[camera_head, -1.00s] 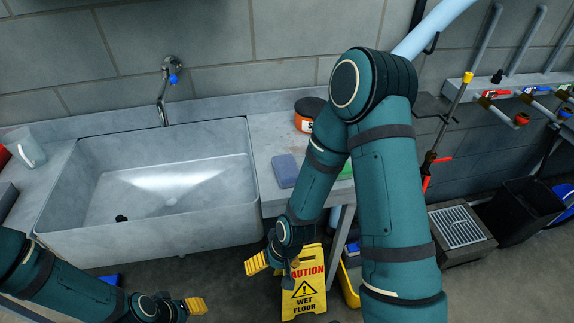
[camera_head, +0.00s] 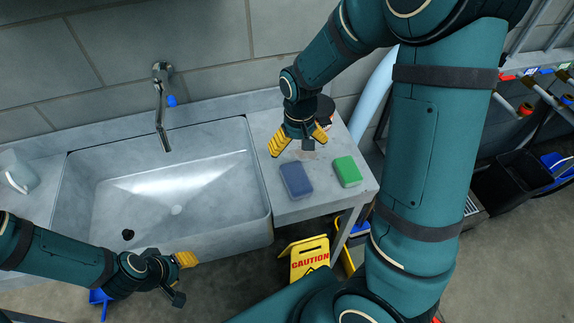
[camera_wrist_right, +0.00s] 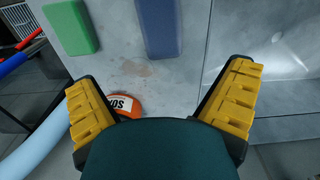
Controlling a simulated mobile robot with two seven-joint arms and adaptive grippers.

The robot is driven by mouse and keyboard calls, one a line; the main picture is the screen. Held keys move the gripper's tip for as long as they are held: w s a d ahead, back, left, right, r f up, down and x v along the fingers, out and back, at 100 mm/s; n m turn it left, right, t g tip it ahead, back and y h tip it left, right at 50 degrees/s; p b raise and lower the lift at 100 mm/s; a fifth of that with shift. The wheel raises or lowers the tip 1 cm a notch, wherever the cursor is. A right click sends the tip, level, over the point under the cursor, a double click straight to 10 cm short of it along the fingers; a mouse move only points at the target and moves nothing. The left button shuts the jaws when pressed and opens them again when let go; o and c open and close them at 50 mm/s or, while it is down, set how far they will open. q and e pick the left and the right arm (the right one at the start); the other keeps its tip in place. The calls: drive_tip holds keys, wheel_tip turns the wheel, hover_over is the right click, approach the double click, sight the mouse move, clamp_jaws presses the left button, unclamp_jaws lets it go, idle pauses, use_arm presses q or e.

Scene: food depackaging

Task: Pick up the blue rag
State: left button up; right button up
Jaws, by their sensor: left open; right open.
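The blue rag (camera_head: 297,180) looks like a flat blue block lying on the counter right of the sink. It also shows in the right wrist view (camera_wrist_right: 160,26), at the top centre, cut by the picture's edge. My right gripper (camera_head: 299,147) is open and empty above the counter, just behind the blue rag and apart from it. In the right wrist view its yellow fingers (camera_wrist_right: 165,105) are spread wide with nothing between them but the counter and part of an orange tub. My left gripper (camera_head: 180,278) is open and empty in front of the sink.
A green block (camera_head: 347,171) lies right of the blue rag. An orange and black tub (camera_wrist_right: 122,105) stands at the back of the counter. The sink (camera_head: 168,190) has a tap (camera_head: 162,110). A yellow caution sign (camera_head: 308,258) stands below the counter.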

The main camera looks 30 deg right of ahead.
hover_over(296, 176)
drive_tip(key=f, duration=0.7)
drive_tip(key=shift+s+f+b, duration=0.2)
drive_tip(key=shift+f+b, duration=0.15)
drive_tip(key=shift+f, duration=0.05)
drive_tip(key=shift+w+f, duration=0.1)
drive_tip(key=shift+f, duration=2.85)
drive_tip(key=c, duration=1.2)
wheel_tip(296, 176, up, 10)
drive_tip(key=shift+p, duration=0.3)
